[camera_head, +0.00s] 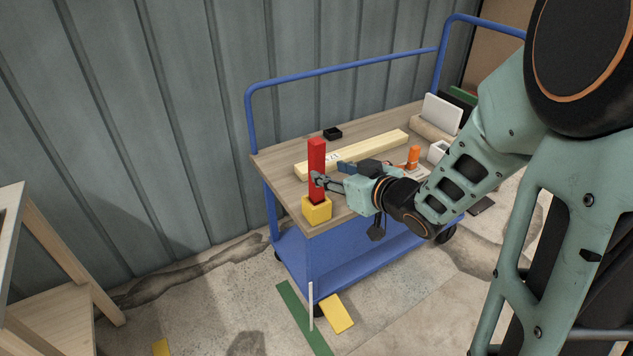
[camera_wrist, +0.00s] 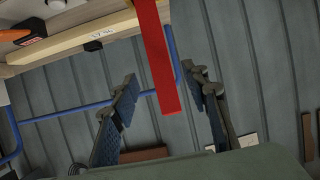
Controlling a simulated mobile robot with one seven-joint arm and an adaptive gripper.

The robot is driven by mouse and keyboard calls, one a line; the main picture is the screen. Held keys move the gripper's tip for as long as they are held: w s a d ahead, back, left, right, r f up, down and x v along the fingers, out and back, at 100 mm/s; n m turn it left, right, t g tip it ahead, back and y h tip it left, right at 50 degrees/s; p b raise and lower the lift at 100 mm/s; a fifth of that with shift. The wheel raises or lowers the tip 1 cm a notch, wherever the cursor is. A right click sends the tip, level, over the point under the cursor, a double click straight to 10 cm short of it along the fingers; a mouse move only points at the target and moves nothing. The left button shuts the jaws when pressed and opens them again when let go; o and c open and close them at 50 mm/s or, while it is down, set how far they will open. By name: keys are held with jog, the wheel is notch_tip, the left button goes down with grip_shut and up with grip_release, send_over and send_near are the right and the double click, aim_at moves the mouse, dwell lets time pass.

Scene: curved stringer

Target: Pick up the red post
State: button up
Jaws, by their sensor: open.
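The red post (camera_head: 317,158) stands upright on a yellow block (camera_head: 316,210) at the near left corner of the cart top. In the wrist view the red post (camera_wrist: 158,62) shows between the two fingers, with a gap on each side. My gripper (camera_head: 319,182) reaches in from the right at about the post's mid-height, and part of a finger covers the post in the head view. In the wrist view my gripper (camera_wrist: 160,78) is open and holds nothing. How deep the post sits between the fingers is hard to tell.
A pale wooden beam (camera_head: 385,144) lies on the blue cart's top (camera_head: 275,160) behind my gripper. A black box (camera_head: 332,133), an orange-capped item (camera_head: 413,156) and a white panel (camera_head: 442,113) also lie there. A blue rail (camera_head: 340,68) and a corrugated wall stand behind.

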aim_at(320, 170)
jog(key=x, duration=0.2)
jog(key=shift+w+a+f+b, duration=0.2)
jog(key=shift+w+b, duration=0.05)
jog(key=shift+b, duration=0.05)
jog(key=b+x, duration=0.1)
jog(key=x, duration=0.1)
jog(key=b+x, duration=0.1)
jog(key=x, duration=0.1)
jog(key=shift+a+f, duration=0.1)
jog(key=shift+f, duration=0.25)
jog(key=shift+w+a, duration=0.15)
jog(key=shift+w, duration=0.1)
jog(key=shift+c, duration=0.3)
grip_shut()
